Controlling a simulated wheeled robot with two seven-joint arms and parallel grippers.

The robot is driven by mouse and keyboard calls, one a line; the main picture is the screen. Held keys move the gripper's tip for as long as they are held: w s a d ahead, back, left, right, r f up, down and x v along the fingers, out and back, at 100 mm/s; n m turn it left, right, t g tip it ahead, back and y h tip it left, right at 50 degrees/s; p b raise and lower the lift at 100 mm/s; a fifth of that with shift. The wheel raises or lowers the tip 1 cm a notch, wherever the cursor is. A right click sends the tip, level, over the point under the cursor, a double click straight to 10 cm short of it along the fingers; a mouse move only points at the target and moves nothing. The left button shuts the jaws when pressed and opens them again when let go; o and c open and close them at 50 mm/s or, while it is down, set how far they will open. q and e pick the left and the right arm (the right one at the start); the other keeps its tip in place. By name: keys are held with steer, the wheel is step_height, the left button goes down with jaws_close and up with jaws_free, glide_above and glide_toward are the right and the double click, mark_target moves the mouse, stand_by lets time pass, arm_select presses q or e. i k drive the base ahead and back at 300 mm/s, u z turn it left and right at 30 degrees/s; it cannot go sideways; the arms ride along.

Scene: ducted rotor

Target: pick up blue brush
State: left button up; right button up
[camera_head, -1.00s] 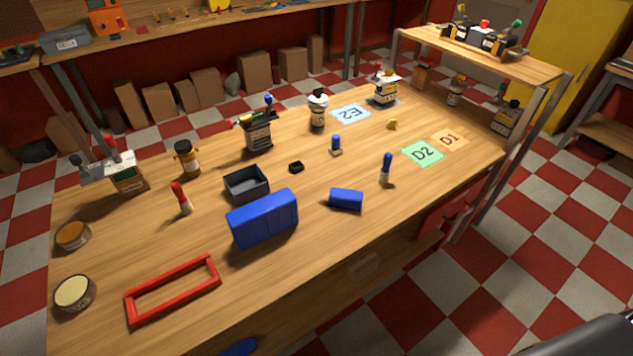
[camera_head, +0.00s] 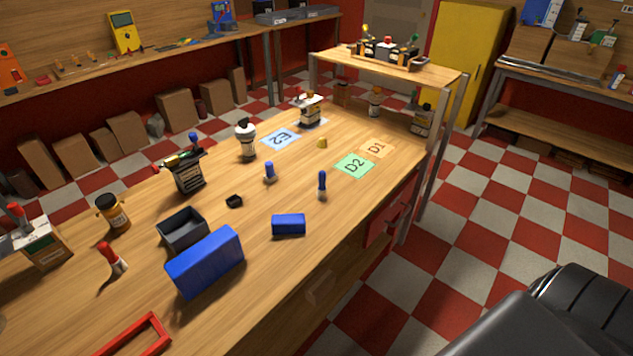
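A slim upright item with a blue top and a pale lower end (camera_head: 322,184) stands on the wooden table (camera_head: 235,325), near its right edge. A shorter blue-topped item (camera_head: 270,172) stands to its left. Another blue-topped piece (camera_head: 194,138) sticks up at the dark labelled container (camera_head: 188,172) further left. I cannot tell for certain which of these is the blue brush. Neither of my grippers is in view.
A blue block (camera_head: 289,224), a larger blue case (camera_head: 206,262), a grey open bin (camera_head: 182,229) and a red-topped item (camera_head: 112,258) sit nearby. Cards D2 (camera_head: 354,166), D1 (camera_head: 377,148) and E2 (camera_head: 281,139) lie flat. A black seat-like shape (camera_head: 560,310) fills the bottom right.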

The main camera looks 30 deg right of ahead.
mark_target(322, 195)
steer(key=z, duration=2.35)
steer(key=i, duration=1.65)
steer(key=z, duration=0.05)
